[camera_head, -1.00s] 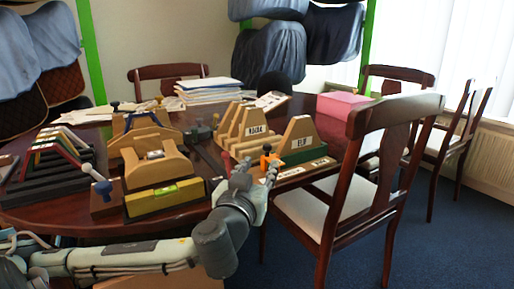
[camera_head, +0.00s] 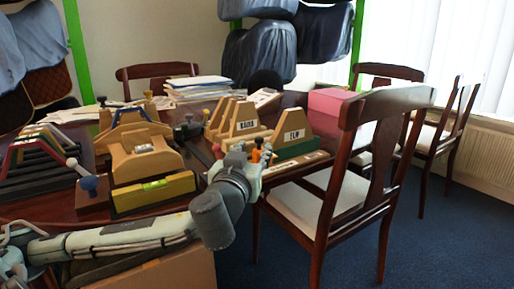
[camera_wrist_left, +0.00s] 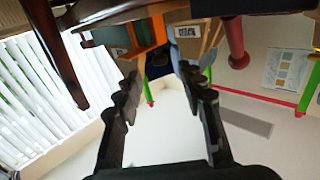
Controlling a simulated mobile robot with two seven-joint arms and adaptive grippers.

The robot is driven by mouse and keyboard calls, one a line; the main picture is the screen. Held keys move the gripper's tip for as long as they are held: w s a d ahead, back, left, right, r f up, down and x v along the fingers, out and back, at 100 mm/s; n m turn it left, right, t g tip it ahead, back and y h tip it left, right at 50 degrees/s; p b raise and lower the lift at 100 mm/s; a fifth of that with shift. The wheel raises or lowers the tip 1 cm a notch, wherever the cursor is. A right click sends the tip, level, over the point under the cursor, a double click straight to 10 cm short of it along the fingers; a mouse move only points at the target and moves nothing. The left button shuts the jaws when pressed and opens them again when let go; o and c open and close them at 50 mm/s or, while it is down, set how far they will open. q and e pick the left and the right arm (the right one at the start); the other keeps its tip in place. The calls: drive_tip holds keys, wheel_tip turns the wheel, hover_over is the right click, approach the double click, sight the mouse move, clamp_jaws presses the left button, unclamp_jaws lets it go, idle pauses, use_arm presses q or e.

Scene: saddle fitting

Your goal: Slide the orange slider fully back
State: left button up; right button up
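The orange slider (camera_head: 257,150) is a small upright orange piece at the near edge of the table, in front of the wooden saddle blocks in the head view. In the wrist view an orange bar (camera_wrist_left: 159,28) shows just beyond the fingertips. My left gripper (camera_head: 248,157) is right at the slider in the head view and partly covers its base. In the left wrist view the gripper's (camera_wrist_left: 158,72) two black fingers stand apart with a clear gap. I cannot tell whether they touch the slider. My right gripper is not in view.
Two labelled wooden saddle blocks (camera_head: 292,125) stand behind the slider. A chair (camera_head: 345,170) stands close on the right. A red post (camera_wrist_left: 236,45) shows near the fingers in the wrist view.

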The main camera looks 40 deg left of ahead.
sight(258, 141)
use_arm(q)
drive_tip(key=shift+x, duration=2.4)
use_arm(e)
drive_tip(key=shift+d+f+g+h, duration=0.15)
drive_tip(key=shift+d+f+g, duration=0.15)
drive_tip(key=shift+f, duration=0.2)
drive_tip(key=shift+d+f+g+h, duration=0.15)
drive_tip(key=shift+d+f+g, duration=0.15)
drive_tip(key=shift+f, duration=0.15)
use_arm(q)
clamp_jaws()
